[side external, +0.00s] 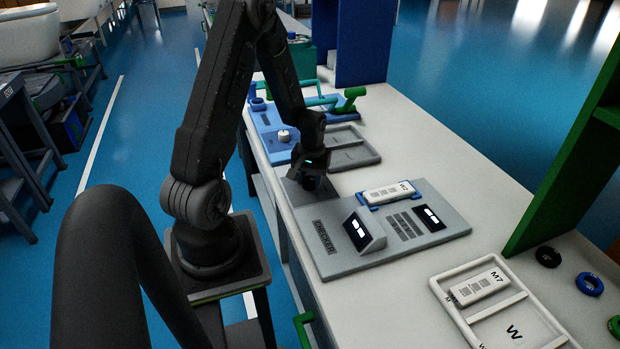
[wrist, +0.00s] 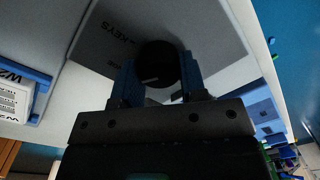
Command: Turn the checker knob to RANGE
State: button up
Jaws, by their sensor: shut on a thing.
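The checker (side external: 390,250) is a grey plate with a CHECKER label and displays, lying on the white bench. Its knob (wrist: 158,62) shows in the wrist view as a dark round piece with a short pale mark. My gripper (side external: 310,186) points down over the far left corner of the plate. In the wrist view the blue fingers of my gripper (wrist: 160,80) are shut on the knob, one on each side. In the side view the gripper hides the knob. Lettering "KEYS" shows on the plate beside it. I cannot make out a RANGE label or which setting the mark faces.
A white W2 module (side external: 388,193) sits in a blue holder at the plate's back edge. A tilted display box (side external: 364,230) stands nearer on the plate. A white tray (side external: 470,335) with an M7 module is at front right. A blue panel (side external: 268,118) with green handles lies behind.

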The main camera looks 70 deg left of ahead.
aim_at(312, 178)
jog(key=o, duration=0.9)
jog(key=r, duration=1.3)
jog(key=shift+w+d+r, duration=0.15)
jog(key=shift+w+r, duration=0.1)
jog(key=shift+r, duration=0.15)
jog(key=d+r+m+t+y, duration=0.1)
jog(key=d+r+m, duration=0.2)
jog(key=d+r, duration=0.3)
jog(key=d+r+m+t, duration=0.2)
jog(key=d+r, duration=0.1)
jog(key=d, duration=0.5)
jog(key=s+d+r+m+t, duration=0.1)
jog(key=s+d+m, duration=0.1)
jog(key=d, duration=0.2)
jog(key=s+d+r+m+t, duration=0.1)
jog(key=s+d+r+m, duration=0.1)
jog(key=s+d, duration=0.1)
jog(key=s+d+r+m+t+h, duration=0.1)
jog(key=s+d+m, duration=0.1)
jog(key=d, duration=0.3)
jog(key=shift+s+d+r, duration=0.15)
jog(key=shift+s+d, duration=0.05)
jog(key=shift+s, duration=0.15)
